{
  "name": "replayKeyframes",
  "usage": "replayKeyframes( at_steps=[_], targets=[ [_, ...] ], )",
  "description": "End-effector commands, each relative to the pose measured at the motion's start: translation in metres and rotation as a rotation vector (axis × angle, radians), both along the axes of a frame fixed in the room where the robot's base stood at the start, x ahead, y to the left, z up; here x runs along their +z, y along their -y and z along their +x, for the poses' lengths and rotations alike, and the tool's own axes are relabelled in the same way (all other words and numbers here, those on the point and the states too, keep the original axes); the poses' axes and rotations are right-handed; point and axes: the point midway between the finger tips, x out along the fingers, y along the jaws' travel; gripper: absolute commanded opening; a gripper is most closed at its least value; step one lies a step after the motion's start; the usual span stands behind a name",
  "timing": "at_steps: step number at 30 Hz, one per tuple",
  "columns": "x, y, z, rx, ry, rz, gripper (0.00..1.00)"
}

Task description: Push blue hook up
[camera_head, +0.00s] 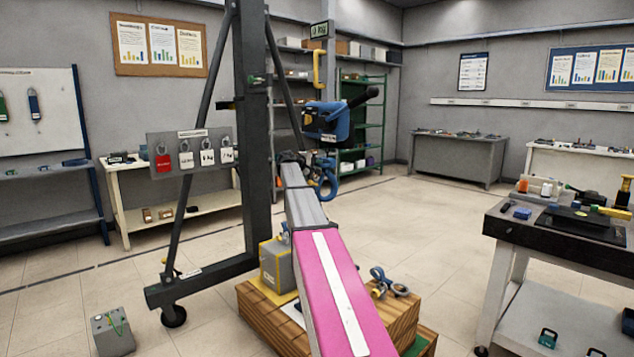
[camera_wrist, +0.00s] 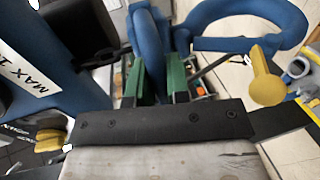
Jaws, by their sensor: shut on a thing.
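The blue hook (camera_head: 325,180) hangs below the blue chain hoist (camera_head: 326,122) in the head view. In the wrist view a thick blue bar of the hook (camera_wrist: 147,45) stands between the green fingers of my gripper (camera_wrist: 155,76), and a blue loop curves off to the right. My gripper is shut on this blue bar. In the head view the gripper (camera_head: 305,160) is at the hook's left side, under the hoist, and its fingertips are partly hidden.
A dark gantry post (camera_head: 252,150) on casters stands left of my arm, with a padlock board (camera_head: 192,153) beside it. A wooden block (camera_head: 268,315) with shackles (camera_head: 388,283) is below. A workbench (camera_head: 507,225) stands at right.

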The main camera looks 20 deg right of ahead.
Motion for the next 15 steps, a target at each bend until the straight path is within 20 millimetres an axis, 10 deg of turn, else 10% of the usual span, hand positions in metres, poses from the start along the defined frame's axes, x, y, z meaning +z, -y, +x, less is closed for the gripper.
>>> replayKeyframes(
  at_steps=[15],
  targets=[
    [0.059, 0.000, 0.000, 0.000, -0.001, -0.001, 0.00]
  ],
)
